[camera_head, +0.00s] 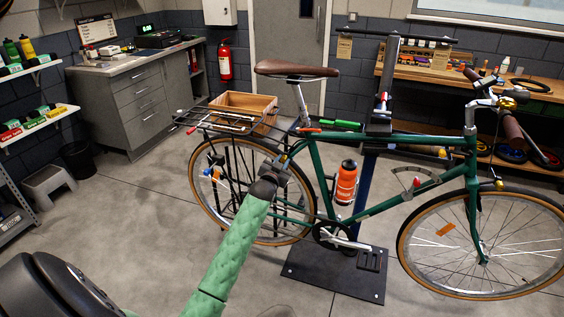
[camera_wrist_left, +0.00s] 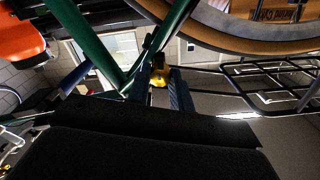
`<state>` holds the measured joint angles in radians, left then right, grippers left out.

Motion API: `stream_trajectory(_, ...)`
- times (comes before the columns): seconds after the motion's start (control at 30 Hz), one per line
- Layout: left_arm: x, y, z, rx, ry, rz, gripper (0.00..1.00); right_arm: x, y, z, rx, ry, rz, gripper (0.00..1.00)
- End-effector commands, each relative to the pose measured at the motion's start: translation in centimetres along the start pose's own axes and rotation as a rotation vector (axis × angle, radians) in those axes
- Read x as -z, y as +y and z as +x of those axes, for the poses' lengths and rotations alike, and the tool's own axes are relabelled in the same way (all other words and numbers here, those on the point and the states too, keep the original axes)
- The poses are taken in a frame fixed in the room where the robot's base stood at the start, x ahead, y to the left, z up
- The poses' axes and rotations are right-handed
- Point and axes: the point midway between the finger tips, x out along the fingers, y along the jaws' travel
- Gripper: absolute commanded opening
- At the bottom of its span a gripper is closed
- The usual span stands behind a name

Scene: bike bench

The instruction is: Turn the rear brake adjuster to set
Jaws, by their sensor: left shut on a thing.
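The green bike (camera_head: 385,203) hangs in a repair stand, its rear wheel (camera_head: 196,190) at the left. My left gripper (camera_head: 284,167) is at the frame behind the seat tube, by the top of the rear wheel. In the left wrist view, my left gripper (camera_wrist_left: 162,82) has its two dark fingers on either side of a small yellow part, which looks like the rear brake adjuster (camera_wrist_left: 160,75). The fingers are shut on it. Its setting is too small to read. My right gripper is in neither view.
The rear rack (camera_head: 222,122) with a wooden crate (camera_head: 245,104) is close to the gripper; the rack also shows in the left wrist view (camera_wrist_left: 270,80). An orange bottle (camera_head: 346,184) sits on the frame. The stand's base plate (camera_head: 320,276) lies below.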

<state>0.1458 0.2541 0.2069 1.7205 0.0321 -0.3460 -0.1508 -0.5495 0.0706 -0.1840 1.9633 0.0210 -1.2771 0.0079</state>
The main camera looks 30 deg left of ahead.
Motion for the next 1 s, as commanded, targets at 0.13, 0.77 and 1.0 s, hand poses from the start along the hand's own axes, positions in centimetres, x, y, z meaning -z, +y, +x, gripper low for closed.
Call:
stream_trajectory(0.13, -0.1, 0.0, 0.0, 0.001, -0.004, -0.140, 0.00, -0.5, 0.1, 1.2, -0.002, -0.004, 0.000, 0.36)
stream_trajectory(0.77, -0.1, 0.1, 0.0, 0.001, -0.004, -0.738, 0.00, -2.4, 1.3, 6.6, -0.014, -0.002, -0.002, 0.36)
stream_trajectory(1.0, -0.1, 0.2, -0.1, 0.001, -0.005, -0.966, 0.00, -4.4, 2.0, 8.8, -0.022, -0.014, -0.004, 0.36)
